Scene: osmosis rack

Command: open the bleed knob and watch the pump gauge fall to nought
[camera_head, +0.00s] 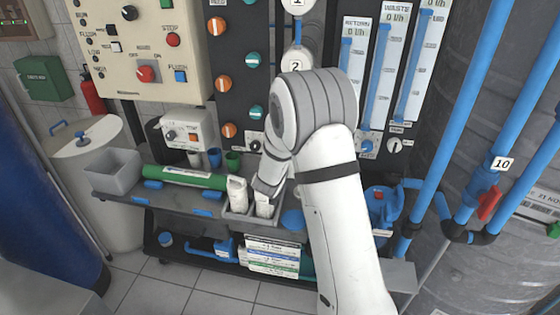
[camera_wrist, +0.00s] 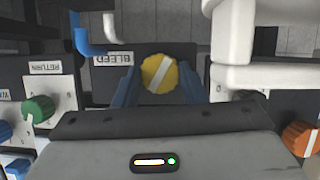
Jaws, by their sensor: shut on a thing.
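The bleed knob (camera_wrist: 160,72) is yellow with a white stripe, which lies slanted in the wrist view. A plate marked BLEED (camera_wrist: 113,58), upside down in this view, is beside it. My gripper (camera_wrist: 157,80) has its two blue fingers on either side of the knob and is shut on it. In the head view my white arm covers that part of the panel, and the fingers and knob are hidden. I cannot pick out the pump gauge in either view.
A green RETURN knob (camera_wrist: 38,108) and an orange knob (camera_wrist: 301,137) flank the gripper. White pipework (camera_wrist: 234,75) stands close on the right. In the head view, a shelf (camera_head: 130,207) holds a grey bin (camera_head: 113,172) and a green cylinder (camera_head: 185,177). Blue pipes (camera_head: 458,120) run at right.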

